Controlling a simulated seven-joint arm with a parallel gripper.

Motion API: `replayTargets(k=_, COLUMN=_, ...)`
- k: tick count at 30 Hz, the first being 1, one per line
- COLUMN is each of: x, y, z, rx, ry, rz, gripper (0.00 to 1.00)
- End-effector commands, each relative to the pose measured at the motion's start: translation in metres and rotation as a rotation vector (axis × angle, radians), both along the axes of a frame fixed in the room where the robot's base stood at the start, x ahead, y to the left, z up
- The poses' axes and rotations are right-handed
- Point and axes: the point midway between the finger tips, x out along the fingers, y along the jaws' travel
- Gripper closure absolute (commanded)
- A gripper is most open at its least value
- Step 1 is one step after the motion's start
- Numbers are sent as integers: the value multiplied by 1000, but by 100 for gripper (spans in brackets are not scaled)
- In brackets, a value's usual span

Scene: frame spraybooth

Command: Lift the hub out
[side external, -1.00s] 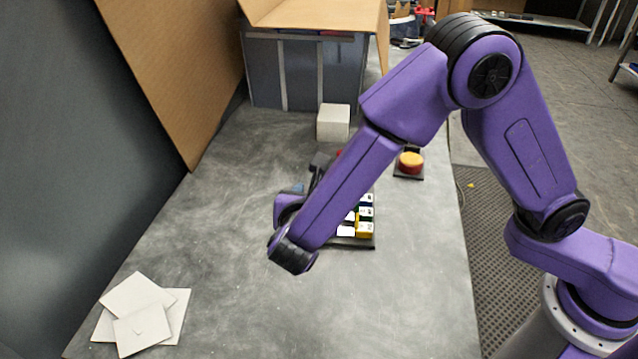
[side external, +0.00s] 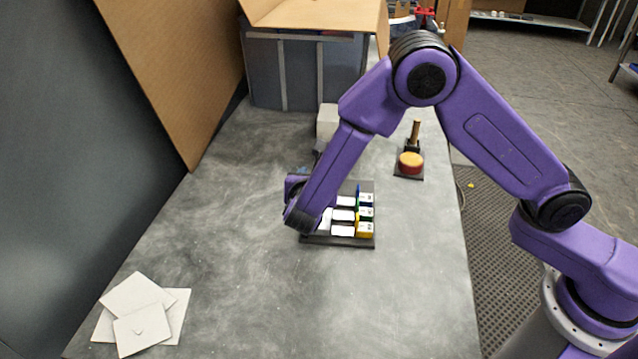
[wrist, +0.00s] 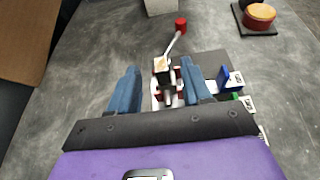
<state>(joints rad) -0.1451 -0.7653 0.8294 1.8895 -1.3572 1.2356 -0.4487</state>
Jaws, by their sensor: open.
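In the wrist view my gripper (wrist: 160,70) is open, its two blue fingers apart on either side of a small block with a pale top (wrist: 161,64). I cannot tell whether the fingers touch it. A metal rod leads from near this block to a red knob (wrist: 181,25). Red and white parts show below the block, partly hidden by my gripper. I cannot clearly make out which part is the hub. In the side view the dark fixture plate (side external: 367,243) carries white pieces and blue, green and yellow tabs; my arm hides my fingers and the plate's left part.
A red-and-yellow round button (side external: 411,160) on a black base stands behind the plate to the right. A pale block (side external: 327,120) stands behind. White flat pieces (side external: 140,313) lie front left. A cardboard panel (side external: 165,70) edges the left.

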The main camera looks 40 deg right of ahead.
Motion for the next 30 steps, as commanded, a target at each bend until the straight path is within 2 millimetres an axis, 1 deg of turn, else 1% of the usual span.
replayTargets(k=7, x=20, y=-21, z=-10, rx=0, ry=1, rz=-5, gripper=51)
replayTargets(k=12, x=33, y=-32, z=-16, rx=1, ry=1, rz=-2, gripper=51)
replayTargets(k=21, x=35, y=-33, z=-18, rx=1, ry=0, rz=-1, gripper=51)
replayTargets(k=23, x=35, y=-33, z=-18, rx=1, ry=0, rz=-1, gripper=71)
replayTargets(k=24, x=35, y=-33, z=-18, rx=1, ry=0, rz=-1, gripper=84)
replayTargets(k=25, x=35, y=-33, z=-18, rx=1, ry=0, rz=-1, gripper=93)
replayTargets(k=26, x=35, y=-33, z=-18, rx=1, ry=0, rz=-1, gripper=100)
replayTargets(k=30, x=35, y=-33, z=-17, rx=1, ry=-1, rz=0, gripper=100)
